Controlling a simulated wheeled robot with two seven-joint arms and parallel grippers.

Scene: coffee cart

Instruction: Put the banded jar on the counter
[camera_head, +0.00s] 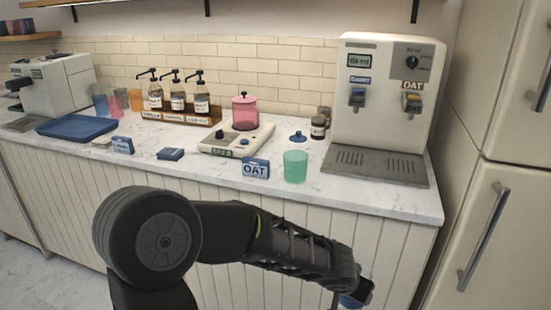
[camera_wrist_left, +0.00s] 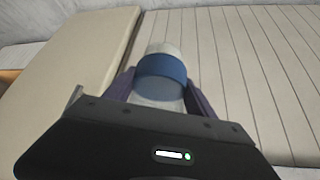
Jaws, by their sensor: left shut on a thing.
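The banded jar (camera_wrist_left: 162,66) is pale with a wide blue band, and shows between the fingers in the left wrist view. My left gripper (camera_wrist_left: 158,84) is shut on it. In the head view my left gripper (camera_head: 356,290) is low at the bottom, in front of the cabinet and below the counter's edge. Only small blue and pale bits of the jar show there; the rest is hidden. The white marble counter (camera_head: 345,190) runs along the wall behind my arm. My right gripper is not in view.
On the counter stand a green cup (camera_head: 295,166), an OAT box (camera_head: 255,168), a scale (camera_head: 222,139) with a pink canister (camera_head: 245,112), a small dark jar (camera_head: 318,127) and a dispenser (camera_head: 385,90). A fridge (camera_head: 500,150) is at the right.

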